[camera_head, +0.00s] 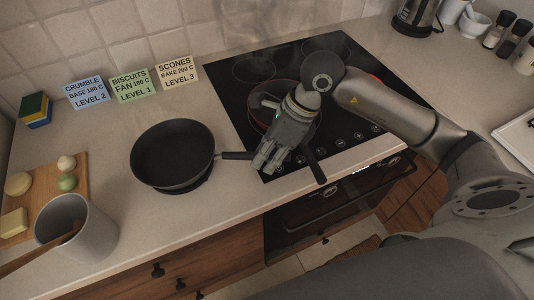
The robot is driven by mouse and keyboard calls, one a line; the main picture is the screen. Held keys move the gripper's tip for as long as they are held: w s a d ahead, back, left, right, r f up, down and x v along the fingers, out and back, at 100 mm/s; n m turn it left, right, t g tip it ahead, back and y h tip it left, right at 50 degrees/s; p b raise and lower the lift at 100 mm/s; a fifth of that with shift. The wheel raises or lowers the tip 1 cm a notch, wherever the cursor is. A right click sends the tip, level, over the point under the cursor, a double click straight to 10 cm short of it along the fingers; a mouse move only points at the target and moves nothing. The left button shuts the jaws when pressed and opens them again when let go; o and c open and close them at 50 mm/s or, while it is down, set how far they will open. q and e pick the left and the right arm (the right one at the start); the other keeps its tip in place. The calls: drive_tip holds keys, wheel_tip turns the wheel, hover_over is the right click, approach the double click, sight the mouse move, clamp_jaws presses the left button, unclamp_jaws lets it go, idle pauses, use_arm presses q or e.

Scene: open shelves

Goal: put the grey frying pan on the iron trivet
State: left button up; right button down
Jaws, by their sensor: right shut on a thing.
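The dark grey frying pan (172,150) is at the middle left, over the worktop left of the hob, and looks level. Its handle (234,156) points right. My right gripper (264,162) is shut on the handle's end, which the fingers partly hide. A dark edge, likely the iron trivet (200,186), shows just below the pan's front right side. The pan hides the rest of it. I cannot tell whether the pan touches it or hovers slightly above. My left gripper is not in view.
Another pan (312,163) with a dark handle is on the black hob (225,75), partly behind my gripper; a hob zone glows red. A grey pot (92,235) and a wooden board (75,180) with food stand left. Recipe cards (132,87) and sponges (35,110) line the back.

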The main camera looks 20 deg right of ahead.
drive_tip(key=shift+f, duration=0.35)
drive_tip(key=c, duration=1.3)
unclamp_jaws()
drive_tip(key=shift+c, duration=0.2)
drive_tip(key=shift+d+r, duration=0.15)
drive_tip(key=shift+r, duration=0.2)
drive_tip(key=b+v, duration=0.2)
drive_tip(key=v, duration=0.9)
drive_tip(key=shift+r, duration=0.2)
